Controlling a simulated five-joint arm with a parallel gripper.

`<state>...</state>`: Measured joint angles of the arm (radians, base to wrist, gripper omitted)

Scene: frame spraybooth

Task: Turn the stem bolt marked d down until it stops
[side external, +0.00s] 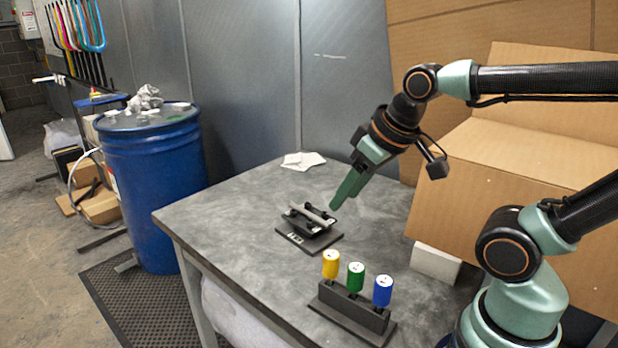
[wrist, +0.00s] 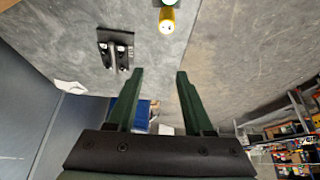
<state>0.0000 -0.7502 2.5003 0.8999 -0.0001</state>
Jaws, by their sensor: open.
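A small black fixture (side external: 281,233) stands on the grey table, with a light grey bar and dark knob-like parts on top. A small white label on its front is too small to read, so I cannot tell which bolt is marked d. The fixture also shows in the wrist view (wrist: 104,36), left of my fingers. A black rack (side external: 352,301) nearer the camera holds a yellow handle (side external: 330,264), a green handle (side external: 355,277) and a blue handle (side external: 382,290) upright. My gripper (side external: 340,203) is open and empty, above and right of the fixture. Its two green fingers are apart in the wrist view (wrist: 158,72).
The grey table (side external: 225,215) is mostly clear around the fixture. White papers (side external: 303,160) lie at its back edge. Cardboard boxes (side external: 500,205) and a white block (side external: 436,263) stand at the right. A blue drum (side external: 155,190) stands left, off the table.

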